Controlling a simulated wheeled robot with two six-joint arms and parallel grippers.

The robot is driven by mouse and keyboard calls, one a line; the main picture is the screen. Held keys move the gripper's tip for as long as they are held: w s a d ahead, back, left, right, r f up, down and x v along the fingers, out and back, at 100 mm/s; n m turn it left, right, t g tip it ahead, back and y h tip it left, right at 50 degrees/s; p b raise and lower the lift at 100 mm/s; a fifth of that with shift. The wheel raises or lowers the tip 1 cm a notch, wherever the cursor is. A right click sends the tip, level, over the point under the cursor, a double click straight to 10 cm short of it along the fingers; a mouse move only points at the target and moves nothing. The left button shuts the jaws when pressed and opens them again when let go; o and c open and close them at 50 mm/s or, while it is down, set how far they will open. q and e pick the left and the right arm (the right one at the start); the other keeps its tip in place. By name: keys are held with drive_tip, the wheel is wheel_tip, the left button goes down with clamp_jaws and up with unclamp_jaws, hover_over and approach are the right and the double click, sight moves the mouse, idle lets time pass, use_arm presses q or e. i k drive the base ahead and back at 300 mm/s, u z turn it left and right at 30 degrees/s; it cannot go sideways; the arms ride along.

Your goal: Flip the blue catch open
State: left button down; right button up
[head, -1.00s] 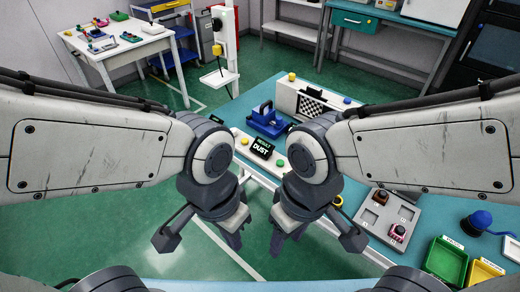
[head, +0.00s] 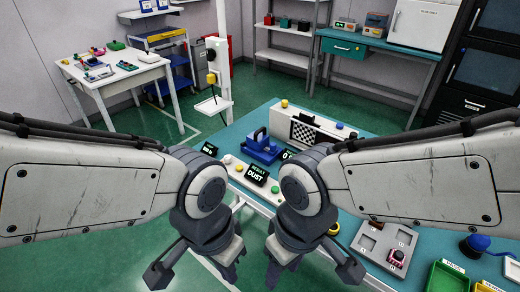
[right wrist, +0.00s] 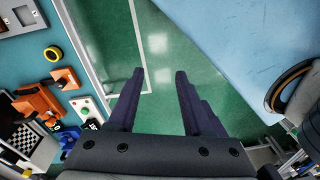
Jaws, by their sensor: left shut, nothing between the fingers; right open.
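A blue fixture (head: 262,150) with an upright part stands on the teal bench, beyond my arms and a little right of the picture's middle. Its catch cannot be made out clearly at this size. My left gripper (head: 228,270) is shut and empty, pointing down over the green floor in front of the bench. My right gripper (head: 274,272) is beside it, also pointing down and apart from the fixture. In the right wrist view the right gripper (right wrist: 160,72) is open, with only green floor between its fingers.
The bench holds a DUST sign (head: 256,173), a white box with a checkered panel (head: 303,131), a grey tray (head: 365,243), a green bin (head: 446,276) and a blue dome (head: 475,243). A white table (head: 113,75) stands at the back left. Green floor lies between.

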sight(272, 151)
drive_tip(key=z, duration=0.1)
drive_tip(key=i, duration=1.2)
drive_tip(key=u, duration=0.25)
